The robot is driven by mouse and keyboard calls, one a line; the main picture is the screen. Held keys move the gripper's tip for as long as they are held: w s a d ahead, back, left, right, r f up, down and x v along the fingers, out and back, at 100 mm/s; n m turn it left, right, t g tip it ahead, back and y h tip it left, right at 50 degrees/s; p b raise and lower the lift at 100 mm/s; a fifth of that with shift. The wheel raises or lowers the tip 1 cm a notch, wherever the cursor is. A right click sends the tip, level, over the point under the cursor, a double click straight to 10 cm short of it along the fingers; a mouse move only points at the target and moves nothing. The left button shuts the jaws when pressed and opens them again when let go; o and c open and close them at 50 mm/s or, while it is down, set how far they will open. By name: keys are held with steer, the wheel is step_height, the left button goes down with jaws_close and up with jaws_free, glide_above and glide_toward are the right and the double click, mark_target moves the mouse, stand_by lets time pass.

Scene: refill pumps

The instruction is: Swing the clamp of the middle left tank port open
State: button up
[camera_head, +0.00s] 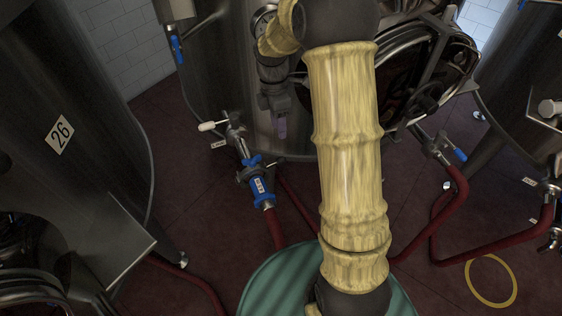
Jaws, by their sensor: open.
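The left port of the middle tank (215,75) is a steel pipe with a valve (235,130) and a white lever. Below the valve, a clamp (252,166) with small dark protruding parts sits around the joint with a blue coupling (261,190). A red hose runs down from the coupling. The clamp is small in view, and I cannot tell whether it is open or closed. My gripper (281,127) points down above and to the right of the clamp, apart from it in the picture. It is open, with nothing visible in it.
My yellow-sleeved arm covers the middle of the view. A right port (436,147) with a blue lever and red hose stands beyond it. A tank labelled 26 (75,110) is at left, another tank (525,90) at right. A yellow ring (470,284) lies on the dark red floor.

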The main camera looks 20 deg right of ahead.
mark_target(281, 158)
stand_by(0.3)
steer(key=f, duration=0.4)
steer(key=s+f, duration=0.1)
steer(key=f, duration=0.2)
steer(key=s+f, duration=0.1)
steer(key=f, duration=0.3)
steer(key=shift+s+f+b, duration=0.2)
steer(key=shift+f+b, duration=0.15)
jaws_close()
